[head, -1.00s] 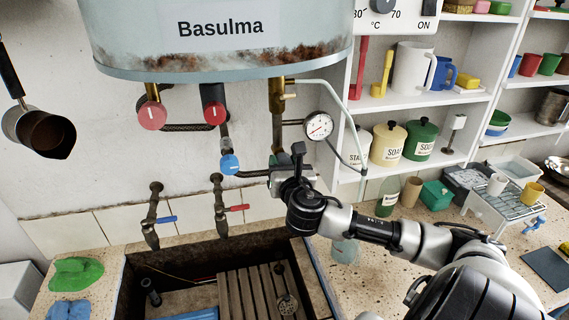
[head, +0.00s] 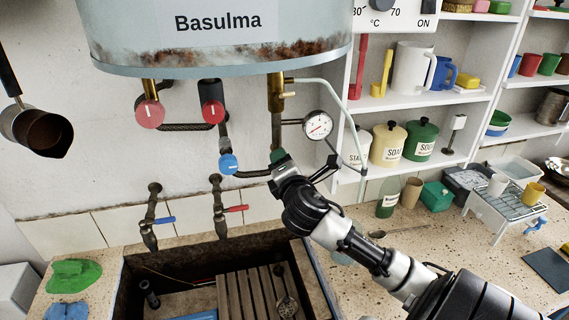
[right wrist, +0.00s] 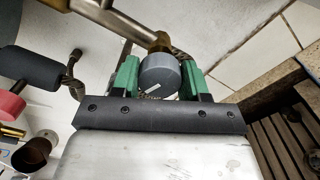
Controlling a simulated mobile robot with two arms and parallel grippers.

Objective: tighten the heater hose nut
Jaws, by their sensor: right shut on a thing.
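The heater (head: 220,35), marked Basulma, hangs above the trough with rust along its lower edge. A brass pipe (head: 276,95) runs down from its right side to my right gripper (head: 279,160). In the right wrist view, the green jaws of the right gripper (right wrist: 165,80) are shut on a grey round nut (right wrist: 160,76) with a white line on its face. A brass fitting (right wrist: 159,41) sits just behind the nut. In the head view the jaws hide the nut. My left gripper is not in view.
A pressure gauge (head: 318,125) and a pale hose (head: 335,92) are close to the right of the brass pipe. Red knobs (head: 150,114) and a blue knob (head: 228,164) are to its left. The trough (head: 133,275) with a slatted board (head: 252,295) lies below.

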